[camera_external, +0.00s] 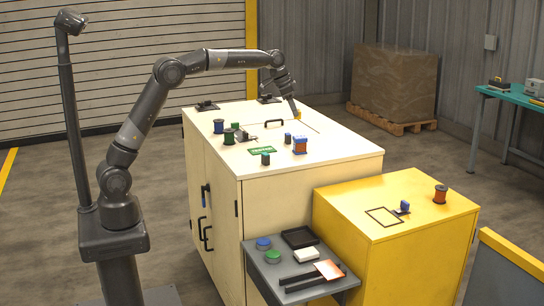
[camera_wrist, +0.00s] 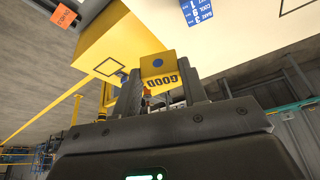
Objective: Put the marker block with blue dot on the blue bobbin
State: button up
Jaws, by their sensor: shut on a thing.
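My gripper (camera_external: 297,113) is shut on a yellow marker block (camera_wrist: 158,70). In the wrist view the block has a blue dot on one face and the word GOOD on another, and sits between the two fingers. In the external view the yellow block (camera_external: 298,115) shows small below my gripper, over the far right part of the cream cabinet top; whether it touches the top I cannot tell. A blue bobbin (camera_external: 219,126) stands near the left edge of the cream top, well left of my gripper. Much of the block's far side is hidden.
A black handle (camera_external: 274,122) rises there. A lower yellow cabinet (camera_external: 430,225) stands at right.

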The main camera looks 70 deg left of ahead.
jog(key=d, duration=0.4)
send_over(301, 137)
jog(key=s, duration=0.2)
jog(key=f, duration=0.6)
jog(key=shift+w+a+f, duration=0.15)
jog(key=shift+a, duration=0.2)
jog(key=shift+f, duration=2)
jog(key=shift+f, duration=0.1)
jog(key=o, duration=1)
jog(key=shift+c, duration=0.2)
